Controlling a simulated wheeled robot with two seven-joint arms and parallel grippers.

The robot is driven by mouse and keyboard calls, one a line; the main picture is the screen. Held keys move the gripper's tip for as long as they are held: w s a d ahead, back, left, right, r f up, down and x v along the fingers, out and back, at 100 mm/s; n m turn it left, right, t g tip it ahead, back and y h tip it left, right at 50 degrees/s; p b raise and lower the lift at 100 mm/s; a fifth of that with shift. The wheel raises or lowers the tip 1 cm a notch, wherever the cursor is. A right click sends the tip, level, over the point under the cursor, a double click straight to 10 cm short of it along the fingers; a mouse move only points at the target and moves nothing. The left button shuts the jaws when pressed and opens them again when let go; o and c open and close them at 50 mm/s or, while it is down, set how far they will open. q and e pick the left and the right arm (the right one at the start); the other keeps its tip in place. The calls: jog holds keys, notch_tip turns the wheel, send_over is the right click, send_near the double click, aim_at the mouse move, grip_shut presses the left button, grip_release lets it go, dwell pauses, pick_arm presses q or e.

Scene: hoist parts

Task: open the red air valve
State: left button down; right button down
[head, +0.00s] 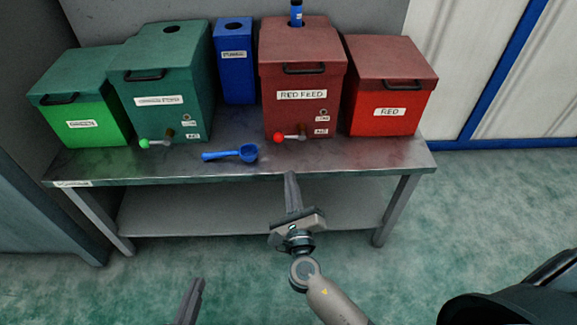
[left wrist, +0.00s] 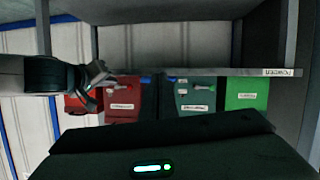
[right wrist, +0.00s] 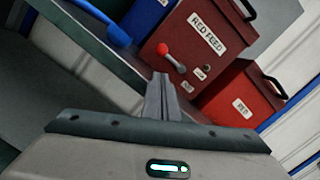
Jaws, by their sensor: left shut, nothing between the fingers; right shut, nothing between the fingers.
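The red air valve (head: 290,136) is a short metal lever with a red ball knob, low on the front of the dark red box labelled RED FEED (head: 303,95). The lever points left, roughly level, in the head view. In the right wrist view the valve (right wrist: 171,57) is just beyond my fingertips. My right gripper (head: 291,178) is shut and empty, in front of the table edge below the valve, apart from it. My left gripper (head: 197,285) is shut and empty, low and away from the table. Its fingers are not clear in the left wrist view.
A teal box (head: 160,75) has a similar valve with a green knob (head: 144,143). A blue scoop (head: 230,154) lies on the metal table (head: 340,160). A green box (head: 82,105), blue box (head: 235,75) and red box (head: 390,90) stand alongside. A blue bottle (head: 296,14) sits in the RED FEED box's top.

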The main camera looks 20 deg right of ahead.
aim_at(287, 159)
jog(key=x, duration=0.8)
jog(key=shift+w, duration=0.2)
pick_arm(q)
jog(key=shift+w+d+r+t, duration=0.1)
jog(key=shift+w+r+t, duration=0.1)
jog(key=shift+r, duration=0.15)
jog(key=shift+w+d+r+t, duration=0.1)
jog(key=shift+r+t, duration=0.1)
jog(key=shift+r, duration=0.15)
pick_arm(e)
jog(key=shift+w+d, duration=0.15)
jog(key=shift+w, duration=0.45)
